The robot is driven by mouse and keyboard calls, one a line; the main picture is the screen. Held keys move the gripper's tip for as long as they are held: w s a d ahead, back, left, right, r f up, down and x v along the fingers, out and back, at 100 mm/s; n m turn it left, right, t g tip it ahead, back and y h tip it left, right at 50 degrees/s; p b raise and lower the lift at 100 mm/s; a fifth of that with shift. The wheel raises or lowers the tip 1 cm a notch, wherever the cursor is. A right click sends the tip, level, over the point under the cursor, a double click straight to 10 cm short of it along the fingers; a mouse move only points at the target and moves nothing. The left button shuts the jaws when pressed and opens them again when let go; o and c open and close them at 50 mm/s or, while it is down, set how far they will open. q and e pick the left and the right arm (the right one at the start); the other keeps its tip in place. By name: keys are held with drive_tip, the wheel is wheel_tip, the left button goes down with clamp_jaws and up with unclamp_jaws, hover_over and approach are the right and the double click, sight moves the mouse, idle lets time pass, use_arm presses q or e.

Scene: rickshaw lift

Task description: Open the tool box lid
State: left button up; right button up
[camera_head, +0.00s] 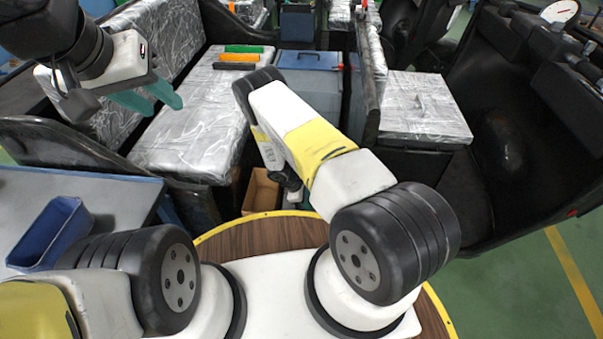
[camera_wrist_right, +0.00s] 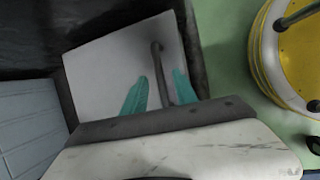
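A blue-grey box (camera_head: 309,62), which looks like the tool box, stands beyond my right arm in the head view. Its flat lid looks shut, and my arm covers part of its front. My left gripper (camera_head: 164,105) is over the silver-wrapped seat at the left, its teal fingers apart and empty, away from the box. My right gripper's fingers are hidden in the head view. In the right wrist view, my right gripper (camera_wrist_right: 160,90) has its teal fingers apart, with a dark bent handle (camera_wrist_right: 157,60) between them, in front of a pale panel (camera_wrist_right: 105,75). I cannot tell whether they touch it.
Green (camera_head: 244,48) and orange (camera_head: 239,57) blocks lie on the silver-wrapped seat (camera_head: 190,125). Another silver-wrapped seat (camera_head: 422,105) is at the right. An open brown box (camera_head: 262,190) sits low beside my right arm. A blue bin (camera_head: 50,235) is at the left.

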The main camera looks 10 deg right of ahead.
drive_tip(key=shift+d+f, duration=0.1)
drive_tip(key=shift+f, duration=0.2)
clamp_jaws()
idle(1.3)
